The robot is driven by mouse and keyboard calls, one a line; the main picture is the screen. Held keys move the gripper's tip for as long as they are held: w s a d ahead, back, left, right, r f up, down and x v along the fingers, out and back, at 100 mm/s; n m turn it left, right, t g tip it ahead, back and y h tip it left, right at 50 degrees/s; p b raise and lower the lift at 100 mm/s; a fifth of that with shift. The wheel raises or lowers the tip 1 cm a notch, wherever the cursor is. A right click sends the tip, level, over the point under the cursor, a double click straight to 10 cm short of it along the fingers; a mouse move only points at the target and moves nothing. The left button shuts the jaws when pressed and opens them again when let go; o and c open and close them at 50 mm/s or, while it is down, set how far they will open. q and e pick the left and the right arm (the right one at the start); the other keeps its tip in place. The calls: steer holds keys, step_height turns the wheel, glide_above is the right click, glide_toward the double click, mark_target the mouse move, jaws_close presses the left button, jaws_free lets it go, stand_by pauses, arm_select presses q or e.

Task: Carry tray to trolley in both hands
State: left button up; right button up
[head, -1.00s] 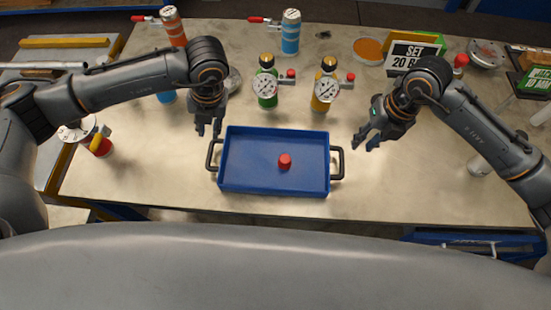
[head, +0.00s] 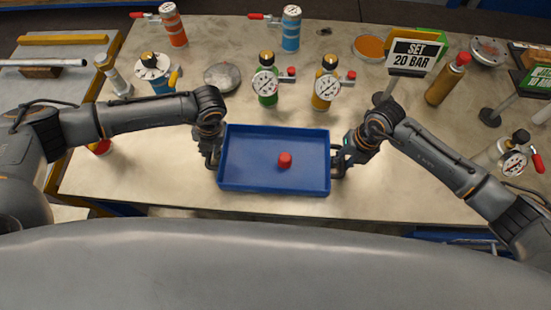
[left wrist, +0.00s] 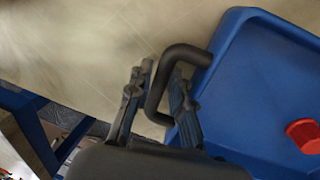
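The blue tray (head: 240,186) lies flat on the table with a red cap-like piece (head: 285,159) inside it. My left gripper (head: 211,157) is at the tray's left handle. In the left wrist view its fingers (left wrist: 156,98) stand on either side of the black handle (left wrist: 182,54), with gaps showing, so it is open around it. The red piece also shows there (left wrist: 304,135). My right gripper (head: 343,160) is at the tray's right handle, which it largely hides. Whether its fingers are closed on the handle is not clear.
A green bottle (head: 267,89) and a yellow bottle (head: 326,92) with gauges stand just behind the tray. A "SET 20 BAR" sign (head: 413,56) and a brown bottle (head: 446,82) stand further right. The table's front edge is close before the tray. No trolley can be made out clearly.

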arm_select(q)
steer(key=shift+f, duration=0.1)
arm_select(e)
steer(key=shift+f, duration=0.15)
arm_select(q)
steer(key=shift+c, duration=0.2)
arm_select(e)
steer(key=shift+c, duration=0.2)
arm_select(q)
jaws_close()
arm_select(e)
jaws_close()
